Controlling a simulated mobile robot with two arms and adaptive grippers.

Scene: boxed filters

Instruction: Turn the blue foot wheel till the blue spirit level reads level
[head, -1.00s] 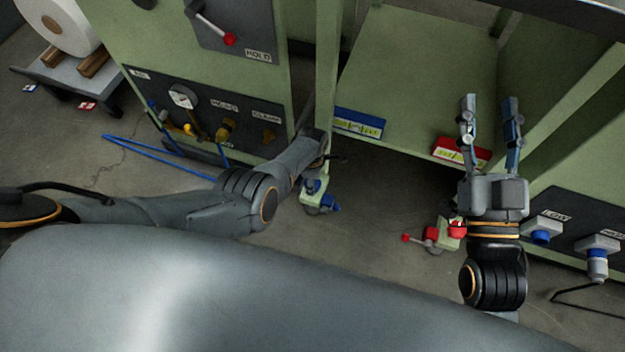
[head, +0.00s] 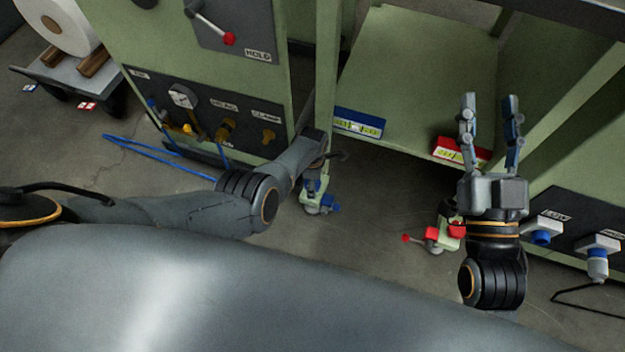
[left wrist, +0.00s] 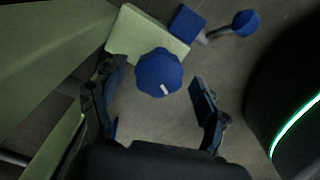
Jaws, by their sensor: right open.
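The blue foot wheel (left wrist: 158,72) is a round scalloped knob with a white mark, in front of a pale green bracket (left wrist: 130,32). My left gripper (left wrist: 156,76) is open, one finger on each side of the wheel; I cannot tell whether they touch it. In the head view my left forearm reaches the blue foot (head: 318,200) and partly hides it. The blue spirit level (head: 358,123) lies at the front left of the green shelf; its vial shows yellow-green, but the bubble is too small to read. My right gripper (head: 490,125) is open and empty, pointing at the shelf.
A red spirit level (head: 447,150) sits at the shelf's front right, beside my right gripper. A red foot (head: 447,236) stands below it. Panels with knobs stand on both sides.

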